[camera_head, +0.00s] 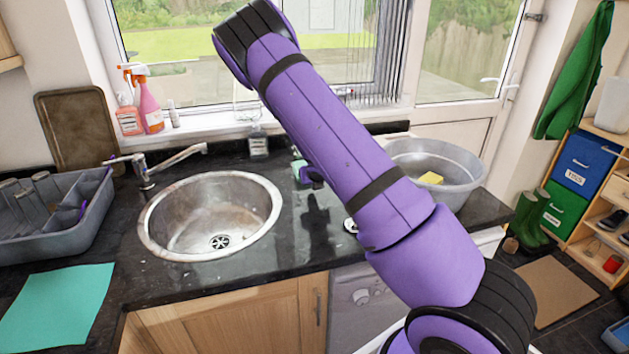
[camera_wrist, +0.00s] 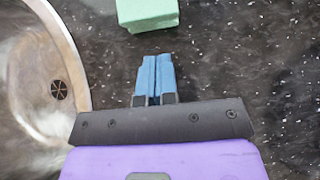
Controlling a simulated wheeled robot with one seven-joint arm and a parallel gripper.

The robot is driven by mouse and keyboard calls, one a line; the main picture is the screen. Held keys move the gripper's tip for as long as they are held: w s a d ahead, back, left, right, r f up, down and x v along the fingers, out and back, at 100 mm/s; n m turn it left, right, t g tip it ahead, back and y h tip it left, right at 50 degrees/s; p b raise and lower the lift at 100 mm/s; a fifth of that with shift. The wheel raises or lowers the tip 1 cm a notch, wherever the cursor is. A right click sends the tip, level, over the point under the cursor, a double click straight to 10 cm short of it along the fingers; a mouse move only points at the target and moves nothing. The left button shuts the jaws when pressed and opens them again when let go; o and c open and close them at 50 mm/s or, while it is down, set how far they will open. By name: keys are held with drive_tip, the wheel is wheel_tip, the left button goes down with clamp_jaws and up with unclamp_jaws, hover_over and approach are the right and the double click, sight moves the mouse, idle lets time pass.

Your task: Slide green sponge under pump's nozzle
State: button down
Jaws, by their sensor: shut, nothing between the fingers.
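The green sponge (camera_wrist: 147,14) is cut off by the top edge of the wrist view. It lies on the dark granite counter, and a small part of it shows beside my arm in the head view (camera_head: 301,172). My gripper (camera_wrist: 155,58) is shut and empty, its blue fingertips together. In the wrist view the tips point at the sponge's near side, with a small gap in the picture between them. In the head view my arm hides most of the gripper. A bottle (camera_head: 258,144), seemingly the pump, stands at the back of the counter near the window; its nozzle direction is unclear.
A round steel sink (camera_head: 165,232) lies left of the gripper. A dish rack (camera_head: 90,215) and tap (camera_head: 146,172) are at the left.

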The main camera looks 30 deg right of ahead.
drive_tip(key=s+a+r+m+g, duration=0.1)
drive_tip(key=s+a+r+m, duration=0.3)
drive_tip(key=s+r+m, duration=0.8)
drive_tip(key=s+a+r+m+g, duration=0.1)
drive_tip(key=s+a+r+m, duration=0.3)
drive_tip(key=s+r+m, duration=0.8)
drive_tip(key=s+a+r+m, duration=0.3)
drive_tip(key=s+r, duration=0.1)
drive_tip(key=s, duration=0.2)
drive_tip(key=s+a+r+m+g+y, duration=0.1)
drive_tip(key=s+a+r+m, duration=0.1)
drive_tip(key=s, duration=0.5)
drive_tip(key=s+a+r+m+y, duration=0.1)
drive_tip(key=s+a+r+m, duration=0.2)
drive_tip(key=s+r, duration=0.3)
drive_tip(key=shift+s+a+m, duration=0.3)
drive_tip(key=shift+a+m, duration=0.05)
drive_tip(key=shift+m, duration=0.05)
